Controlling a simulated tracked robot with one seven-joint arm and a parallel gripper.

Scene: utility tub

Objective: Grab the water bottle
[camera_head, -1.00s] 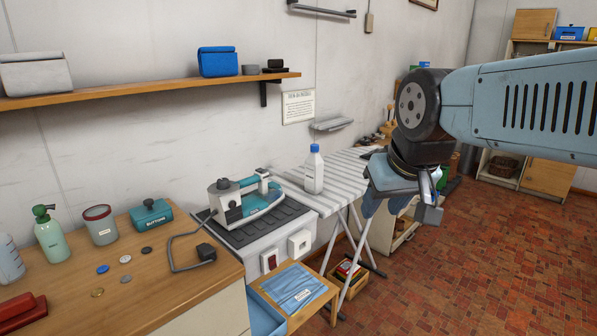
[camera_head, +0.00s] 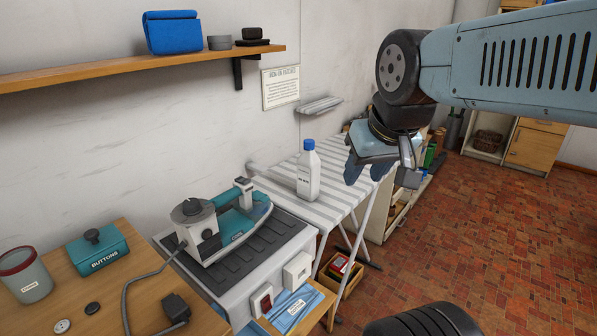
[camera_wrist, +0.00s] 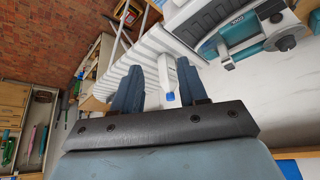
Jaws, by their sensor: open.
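In the wrist view, the bottle (camera_wrist: 167,74) appears in the gap between the open fingers, cap toward the gripper. I cannot see contact between the fingers and the bottle.
A teal iron (camera_head: 235,222) stands on a dark ribbed pad left of the bottle. A wooden table (camera_head: 88,268) holds a buttons box (camera_head: 98,250) and a cup (camera_head: 25,276). A shelf (camera_head: 130,70) runs along the wall above. The tiled floor (camera_head: 480,230) at right is open.

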